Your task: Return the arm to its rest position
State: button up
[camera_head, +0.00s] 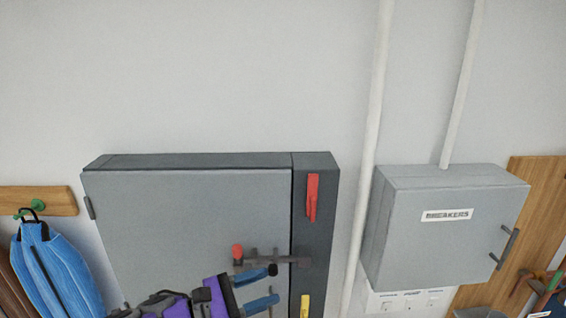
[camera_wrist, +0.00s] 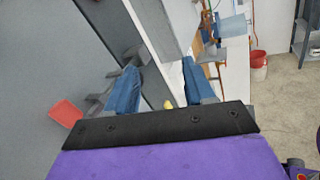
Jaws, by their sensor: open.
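My gripper (camera_head: 271,284) is at the bottom of the head view, in front of the lower right part of a grey cabinet door (camera_head: 190,225). Its two blue fingers are apart, with nothing held between them. The wrist view also shows the open gripper (camera_wrist: 163,82), with the cabinet's edge behind the gap. The purple arm of mine enters from the bottom. A grey handle (camera_head: 270,259) with a red end lies just above the fingers in the head view. I cannot tell whether a finger touches it.
A red lever (camera_head: 312,195) and a yellow part (camera_head: 305,304) sit on the cabinet's dark right strip. A grey breakers box (camera_head: 440,240) and pipes (camera_head: 371,130) are to the right. A blue bag (camera_head: 58,268) hangs left. A red bucket (camera_wrist: 258,59) stands farther off. The upper wall is bare.

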jog(key=s+d+f+m+g+y+b, duration=0.2)
jog(key=s+d+m+g, duration=0.15)
jog(key=d, duration=0.45)
jog(key=s+d+f+m+g+y+b, duration=0.1)
jog(key=s+d+m+g, duration=0.25)
jog(key=d, duration=0.35)
jog(key=s+d+f+m+g+y+b, duration=0.2)
jog(key=s+d+m+g, duration=0.15)
jog(key=d, duration=0.45)
jog(key=s+a+f+m+y+b, duration=0.3)
jog(key=s+f+m+y+b, duration=0.3)
jog(key=s, duration=1.1)
notch_tip(320, 180, down, 8)
jog(key=m+t+y, duration=0.1)
jog(key=m+y, duration=0.3)
jog(key=y, duration=0.1)
jog(key=shift+s+r+b, duration=0.15)
jog(key=shift+r+b, duration=0.1)
jog(key=shift+b, duration=0.1)
jog(key=shift+c, duration=0.5)
